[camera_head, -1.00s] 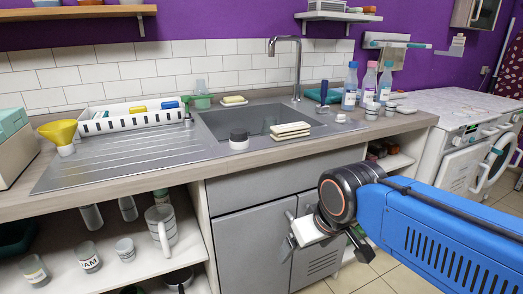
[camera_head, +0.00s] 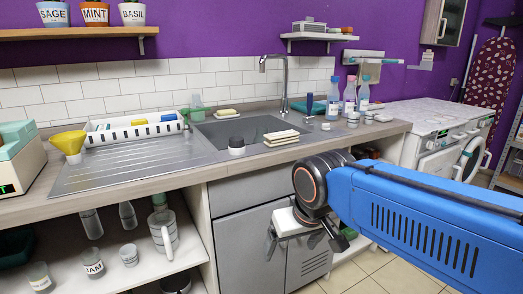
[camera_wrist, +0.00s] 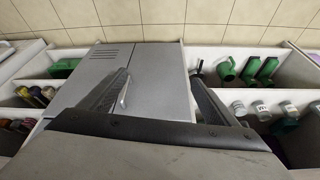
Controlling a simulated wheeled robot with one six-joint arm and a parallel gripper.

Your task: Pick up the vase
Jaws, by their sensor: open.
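I cannot make out a vase for certain in either view. My gripper (camera_head: 290,238) hangs in front of the grey cabinet doors under the sink, below the counter edge. In the wrist view my gripper (camera_wrist: 160,80) shows two dark fingers spread apart. Nothing is held between them. A grey cabinet door (camera_wrist: 148,62) with a handle lies behind the gap.
The counter holds a sink (camera_head: 240,130), a white rack (camera_head: 130,133), a yellow funnel (camera_head: 70,144) and several bottles (camera_head: 348,95). Open shelves (camera_head: 135,268) below hold jars and a jug (camera_head: 163,230). A washing machine (camera_head: 445,145) stands right. Herb pots (camera_head: 95,14) stand on a wall shelf.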

